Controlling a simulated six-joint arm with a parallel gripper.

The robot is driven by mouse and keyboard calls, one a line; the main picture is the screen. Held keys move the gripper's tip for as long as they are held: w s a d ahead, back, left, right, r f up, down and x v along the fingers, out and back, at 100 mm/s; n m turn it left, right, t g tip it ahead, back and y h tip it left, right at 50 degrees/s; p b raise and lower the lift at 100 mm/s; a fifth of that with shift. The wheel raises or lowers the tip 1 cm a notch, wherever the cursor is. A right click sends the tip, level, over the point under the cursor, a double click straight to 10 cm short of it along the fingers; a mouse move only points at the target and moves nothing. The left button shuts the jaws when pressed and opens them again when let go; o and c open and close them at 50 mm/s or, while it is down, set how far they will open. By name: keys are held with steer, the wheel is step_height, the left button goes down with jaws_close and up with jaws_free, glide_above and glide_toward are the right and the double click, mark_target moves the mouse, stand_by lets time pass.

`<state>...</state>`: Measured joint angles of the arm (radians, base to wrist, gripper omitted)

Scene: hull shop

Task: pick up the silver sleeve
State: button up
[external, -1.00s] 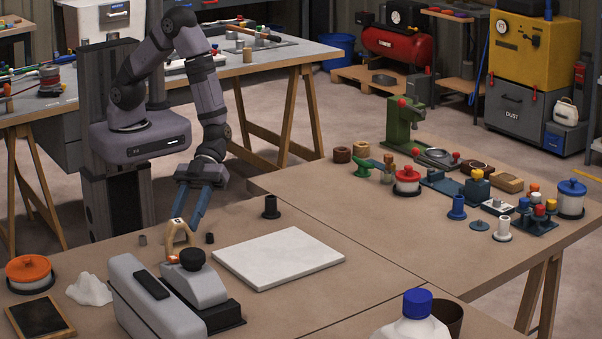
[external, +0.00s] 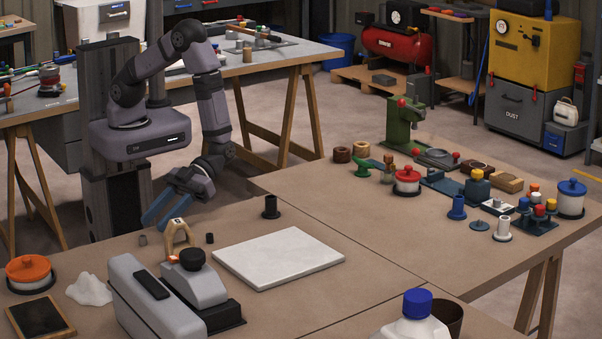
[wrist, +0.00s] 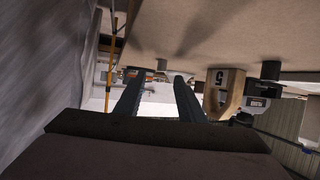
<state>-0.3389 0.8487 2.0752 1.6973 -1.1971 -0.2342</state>
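A small grey metallic sleeve (external: 142,239), which looks like the silver sleeve, stands upright on the near bench at its left, beside a wooden arched block (external: 180,238). My gripper (external: 153,224) is above and just behind it, blue fingers slanting down to the left, apart from the sleeve. In the wrist view the two fingers (wrist: 159,77) are spread with a clear gap and nothing held. A pale flanged sleeve (external: 502,229) stands far off on the right.
A small black cylinder (external: 210,238) and a dark flanged sleeve (external: 271,207) stand right of the wooden block. A grey machine (external: 150,300) with a black knob is in front. A white slab (external: 278,257) lies flat nearby. The bench between slab and dark sleeve is clear.

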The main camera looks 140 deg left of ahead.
mark_target(149, 241)
steer(key=shift+p+x, duration=0.5)
steer(key=shift+x, duration=1.95)
steer(key=shift+w+f, duration=0.1)
steer(key=shift+f, duration=0.05)
jaws_close()
